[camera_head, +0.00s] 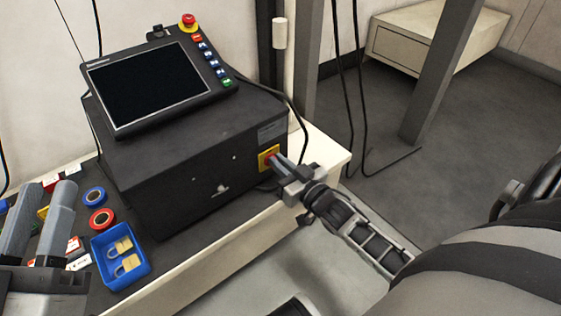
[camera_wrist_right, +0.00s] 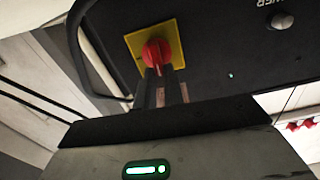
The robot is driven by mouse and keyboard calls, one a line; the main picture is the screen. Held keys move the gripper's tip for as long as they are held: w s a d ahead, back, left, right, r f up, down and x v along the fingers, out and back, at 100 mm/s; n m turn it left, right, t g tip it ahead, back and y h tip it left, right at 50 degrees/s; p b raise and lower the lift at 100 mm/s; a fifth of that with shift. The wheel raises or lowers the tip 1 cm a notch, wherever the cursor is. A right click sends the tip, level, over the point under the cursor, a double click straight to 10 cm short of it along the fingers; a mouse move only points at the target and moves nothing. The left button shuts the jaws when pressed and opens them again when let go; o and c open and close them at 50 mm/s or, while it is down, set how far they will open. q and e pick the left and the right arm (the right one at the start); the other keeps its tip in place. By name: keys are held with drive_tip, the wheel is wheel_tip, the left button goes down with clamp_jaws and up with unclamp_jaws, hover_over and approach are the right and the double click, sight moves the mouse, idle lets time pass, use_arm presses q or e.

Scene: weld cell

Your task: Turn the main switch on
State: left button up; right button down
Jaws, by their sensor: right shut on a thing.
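The main switch is a red rotary knob (camera_wrist_right: 155,53) on a yellow square plate (camera_wrist_right: 134,42), set in the front face of the black control box (camera_head: 188,165). In the head view the yellow plate (camera_head: 264,160) shows near the box's right end. My right gripper (camera_head: 277,160) reaches it from the right. In the right wrist view its fingers (camera_wrist_right: 160,78) are shut on the red knob. The knob looks tilted, but I cannot tell its exact setting. My left gripper (camera_head: 45,215) is at the lower left, over the bench and away from the switch; its fingers appear apart.
A pendant (camera_head: 150,85) with a dark screen and a red emergency button (camera_head: 188,22) lies on the box. A blue tray (camera_head: 120,280) with padlocks and blue and red tape rolls (camera_head: 102,219) sit at left. Cables hang at right.

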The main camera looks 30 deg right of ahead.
drive_tip(key=m+p, duration=0.1)
drive_tip(key=m, duration=0.1)
drive_tip(key=m+p, duration=0.2)
drive_tip(key=m, duration=0.1)
drive_tip(key=shift+d, duration=0.35)
drive_tip(key=shift+d+m, duration=0.1)
drive_tip(key=shift+m, duration=0.3)
drive_tip(key=m, duration=0.3)
drive_tip(key=f+m, duration=0.1)
drive_tip(key=m, duration=0.4)
drive_tip(key=shift+d+f+m, duration=0.25)
drive_tip(key=shift+d+m, duration=0.1)
drive_tip(key=shift+m, duration=0.05)
drive_tip(key=shift+f+m, duration=0.15)
drive_tip(key=shift+m, duration=1.25)
use_arm(q)
drive_tip(key=f+n+g, duration=0.1)
drive_tip(key=s+f+n+g+y, duration=0.1)
drive_tip(key=f, duration=0.1)
drive_tip(key=f+n+g, duration=0.1)
drive_tip(key=f+n, duration=0.1)
drive_tip(key=shift+s+d+y, duration=0.3)
drive_tip(key=shift+s+d, duration=0.05)
drive_tip(key=shift+s, duration=0.05)
drive_tip(key=shift+f, duration=0.15)
use_arm(e)
drive_tip(key=c, duration=1.5)
unclamp_jaws()
